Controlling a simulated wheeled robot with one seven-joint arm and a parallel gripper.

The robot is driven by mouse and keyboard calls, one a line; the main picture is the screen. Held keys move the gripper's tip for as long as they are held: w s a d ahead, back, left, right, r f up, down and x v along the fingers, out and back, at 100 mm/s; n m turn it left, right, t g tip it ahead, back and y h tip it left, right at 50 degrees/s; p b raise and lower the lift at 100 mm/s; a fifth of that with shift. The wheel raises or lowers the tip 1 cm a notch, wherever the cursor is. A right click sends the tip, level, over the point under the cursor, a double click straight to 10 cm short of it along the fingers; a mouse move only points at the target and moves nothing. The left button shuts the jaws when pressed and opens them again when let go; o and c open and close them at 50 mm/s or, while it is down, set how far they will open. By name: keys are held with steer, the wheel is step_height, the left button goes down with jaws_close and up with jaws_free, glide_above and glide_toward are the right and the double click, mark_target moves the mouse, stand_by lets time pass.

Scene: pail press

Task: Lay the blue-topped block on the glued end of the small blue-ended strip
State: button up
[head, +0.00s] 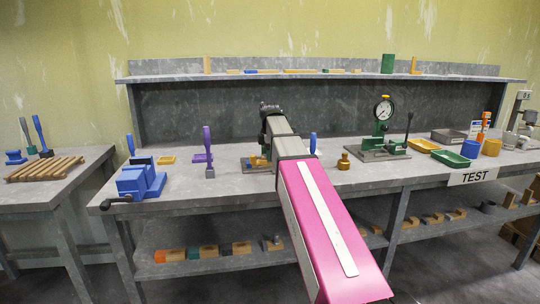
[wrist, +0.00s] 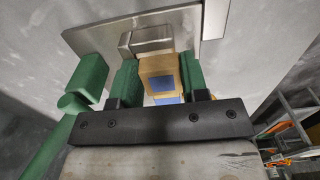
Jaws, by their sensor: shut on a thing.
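In the wrist view, my gripper (wrist: 157,78) has two green fingers on black mounts. They are shut on a small wooden block (wrist: 158,64) with a blue patch on its face, which I take as the blue-topped block. A second bit of blue (wrist: 168,100) shows just past the block, close to it; I cannot tell whether it is the strip's blue end or whether they touch. The glue cannot be made out. In the head view my arm hides most of the gripper; a yellow-orange piece (head: 258,162) shows beside it, low over the bench.
A metal plate (wrist: 188,20) with a raised metal block (wrist: 145,40) lies beyond the fingers, and a green bar (wrist: 88,78) stands close at left. A blue vise (head: 138,182), a brass weight (head: 343,161) and a green gauge press (head: 383,132) stand on the bench.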

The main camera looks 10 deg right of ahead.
steer(key=o, duration=0.7)
steer(key=shift+f, duration=0.1)
step_height(320, 180, up, 12)
steer(key=shift+r, duration=0.15)
stand_by(0.4)
